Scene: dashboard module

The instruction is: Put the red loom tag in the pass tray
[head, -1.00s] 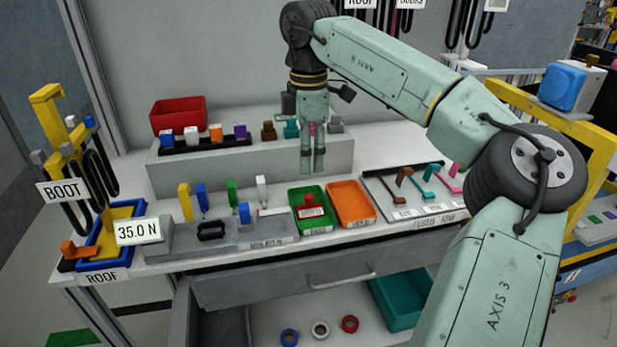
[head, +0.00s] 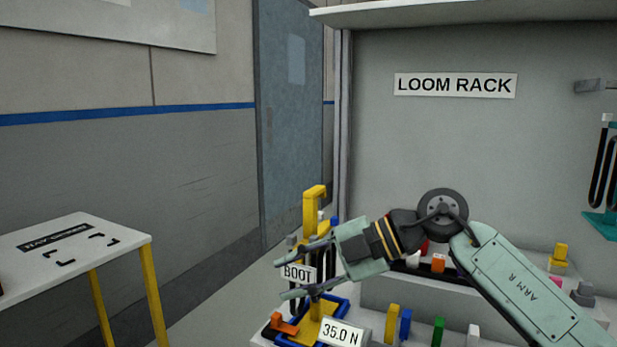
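My gripper (head: 283,280) is at the lower middle of the head view, pointing left. Its two fingers are spread apart, one above the other, and I see nothing held between them. It overlaps the yellow stand with the BOOT sign (head: 297,274); I cannot tell whether it touches it. I cannot make out the red loom tag or the pass tray in the current view; the bench front, where the green and orange trays lay, is below the picture.
Yellow, blue and green upright pieces (head: 438,331) stand to the right. A white table (head: 75,250) is at left, with open floor between.

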